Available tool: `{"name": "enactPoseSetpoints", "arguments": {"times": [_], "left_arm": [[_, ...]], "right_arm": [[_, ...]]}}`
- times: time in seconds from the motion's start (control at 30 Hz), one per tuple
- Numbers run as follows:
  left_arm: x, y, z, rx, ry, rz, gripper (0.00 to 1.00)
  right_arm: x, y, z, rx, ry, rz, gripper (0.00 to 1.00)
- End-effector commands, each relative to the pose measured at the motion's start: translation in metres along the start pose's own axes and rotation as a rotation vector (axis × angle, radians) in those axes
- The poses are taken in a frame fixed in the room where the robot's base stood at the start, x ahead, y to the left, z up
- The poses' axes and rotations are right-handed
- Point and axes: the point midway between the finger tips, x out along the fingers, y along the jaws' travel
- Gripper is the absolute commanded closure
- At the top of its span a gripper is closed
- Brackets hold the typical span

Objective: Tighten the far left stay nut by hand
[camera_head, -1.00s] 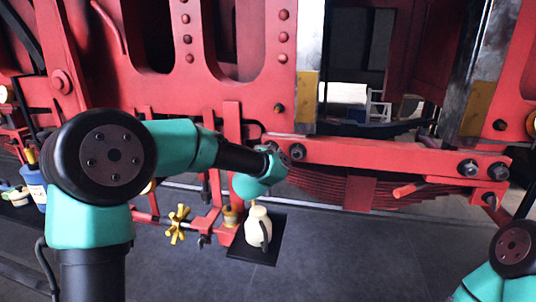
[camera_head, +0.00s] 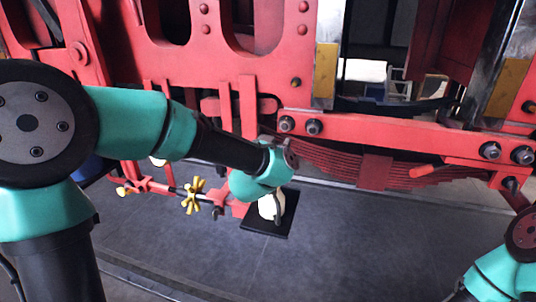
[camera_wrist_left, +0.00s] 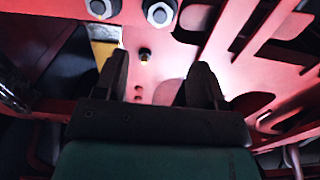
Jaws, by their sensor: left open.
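Two dark stay nuts sit side by side at the left end of the red horizontal bar in the head view. The far left stay nut (camera_head: 286,123) is the outer one; a second nut (camera_head: 313,127) is just right of it. In the left wrist view, which looks upside down, both nuts show at the top edge; the far left one appears to be the right-hand one (camera_wrist_left: 159,13). My left gripper (camera_wrist_left: 158,75) is open and empty, apart from the nuts. In the head view its wrist is just below them and its fingertips are hard to make out. My right gripper is out of view.
The floor in front is clear.

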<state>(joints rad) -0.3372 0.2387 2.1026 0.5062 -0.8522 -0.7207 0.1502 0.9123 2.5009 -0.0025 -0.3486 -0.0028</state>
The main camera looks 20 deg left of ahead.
Motion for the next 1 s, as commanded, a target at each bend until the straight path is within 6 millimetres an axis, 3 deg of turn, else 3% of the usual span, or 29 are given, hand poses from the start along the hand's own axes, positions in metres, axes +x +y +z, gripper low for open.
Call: {"name": "enactPoseSetpoints", "arguments": {"times": [0.2, 0.4, 0.87, 1.0], "left_arm": [[-0.04, 0.0, -0.001, 0.0, 0.001, 0.001, 0.36], [-0.058, 0.0, 0.0, -0.001, 0.0, 0.0, 0.36], [-0.06, 0.0, 0.0, 0.0, -0.001, 0.0, 0.36], [-0.058, 0.001, 0.009, 0.001, -0.02, 0.008, 0.36]], "right_arm": [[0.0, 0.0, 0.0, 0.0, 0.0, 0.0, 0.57], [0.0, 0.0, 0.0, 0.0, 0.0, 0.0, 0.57], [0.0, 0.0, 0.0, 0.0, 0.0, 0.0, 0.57], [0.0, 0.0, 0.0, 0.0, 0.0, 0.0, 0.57]]}}
